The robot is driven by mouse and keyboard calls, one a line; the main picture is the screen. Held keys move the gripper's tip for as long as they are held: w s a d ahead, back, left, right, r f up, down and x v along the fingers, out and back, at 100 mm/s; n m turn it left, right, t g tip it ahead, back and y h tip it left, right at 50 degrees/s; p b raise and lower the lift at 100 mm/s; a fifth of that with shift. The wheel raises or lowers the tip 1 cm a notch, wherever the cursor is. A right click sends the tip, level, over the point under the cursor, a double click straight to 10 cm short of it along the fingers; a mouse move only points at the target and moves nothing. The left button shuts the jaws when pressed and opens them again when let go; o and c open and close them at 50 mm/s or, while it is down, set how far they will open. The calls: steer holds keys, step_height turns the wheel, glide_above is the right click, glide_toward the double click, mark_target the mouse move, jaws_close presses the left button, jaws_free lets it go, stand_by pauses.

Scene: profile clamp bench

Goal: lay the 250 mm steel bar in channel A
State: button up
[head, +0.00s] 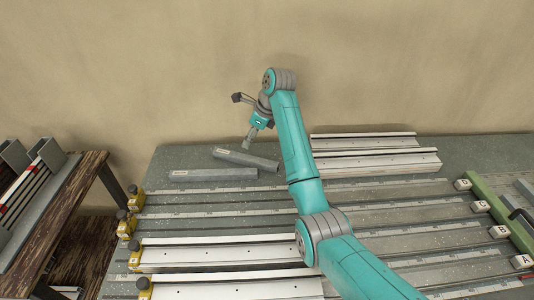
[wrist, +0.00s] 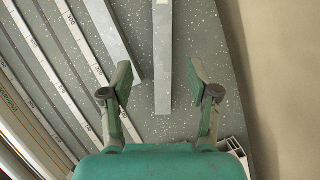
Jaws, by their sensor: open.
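Two grey bars lie loose at the back left of the bench: a nearer bar (head: 213,175), almost parallel to the channels, and a slanted bar (head: 246,160) closer to the wall. No length marking on either is readable. My gripper (head: 243,119) is open and empty, above the slanted bar's area and apart from it. In the wrist view my gripper (wrist: 160,85) has the slanted bar (wrist: 162,50) running between its fingers in the picture; the nearer bar (wrist: 105,35) is left of them. Channel A (head: 450,273) is at the front, its label (head: 522,261) on the right; my arm hides part.
White profiles lie in the front two channels (head: 215,252) at left, and more (head: 375,163) at back right. Yellow clamps (head: 126,222) line the left edge. A wooden shelf (head: 60,215) stands at left. The wall (head: 400,70) rises close behind the bench.

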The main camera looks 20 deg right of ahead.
mark_target(245, 157)
steer(key=shift+d+f, duration=0.6)
steer(key=shift+f, duration=0.15)
steer(key=x, duration=0.3)
steer(key=shift+d+f, duration=0.1)
steer(key=shift+f, duration=0.1)
steer(key=shift+x, duration=3)
steer(key=shift+s, duration=0.15)
steer(key=shift+a, duration=0.25)
jaws_close()
